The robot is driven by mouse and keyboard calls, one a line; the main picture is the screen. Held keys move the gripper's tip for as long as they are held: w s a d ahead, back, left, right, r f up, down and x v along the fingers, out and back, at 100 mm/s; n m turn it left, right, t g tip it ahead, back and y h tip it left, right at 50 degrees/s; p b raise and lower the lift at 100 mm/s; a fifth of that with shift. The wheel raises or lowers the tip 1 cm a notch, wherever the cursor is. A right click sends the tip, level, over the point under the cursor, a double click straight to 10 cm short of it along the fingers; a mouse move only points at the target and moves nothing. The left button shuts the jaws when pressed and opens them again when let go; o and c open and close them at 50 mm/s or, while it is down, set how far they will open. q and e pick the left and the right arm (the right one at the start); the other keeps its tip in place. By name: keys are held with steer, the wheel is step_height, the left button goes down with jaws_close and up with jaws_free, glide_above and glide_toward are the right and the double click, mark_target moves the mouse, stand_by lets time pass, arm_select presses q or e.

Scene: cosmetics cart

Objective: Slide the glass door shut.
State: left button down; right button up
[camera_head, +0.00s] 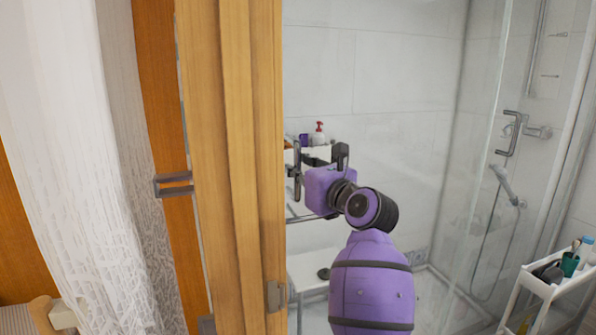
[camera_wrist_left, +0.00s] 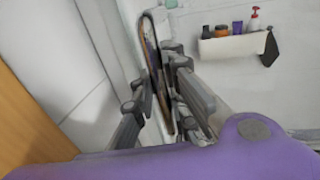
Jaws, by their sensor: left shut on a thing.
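A clear glass panel (camera_head: 480,190) stands at the right of the head view, with a grey bar handle (camera_head: 510,134) on it. I cannot tell whether this panel is the sliding door. My left gripper (camera_head: 320,163), purple with dark fingers, is well left of that handle, just right of the wooden frame. In the left wrist view my left gripper (camera_wrist_left: 158,90) is shut on a slim upright piece (camera_wrist_left: 150,42) with a dark rim and rounded top, which looks like a handle. My right gripper is not in view.
A wooden door frame (camera_head: 230,150) stands close on the left, beside a white curtain (camera_head: 60,130). A white wall shelf (camera_wrist_left: 232,45) with several bottles is beyond the gripper. A white cart (camera_head: 545,288) with toiletries stands at the lower right.

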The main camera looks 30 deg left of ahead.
arm_select(q)
steer(key=c, duration=2.1)
jaws_free()
steer(key=shift+s+a+f, duration=0.1)
steer(key=shift+s+a, duration=0.05)
steer(key=shift+a, duration=0.05)
steer(key=o, duration=0.4)
steer(key=shift+s, duration=0.15)
steer(key=shift+d, duration=0.1)
steer(key=shift+d, duration=0.25)
steer(key=v, duration=0.6)
steer(key=shift+s+d, duration=0.3)
steer(key=shift+s, duration=0.05)
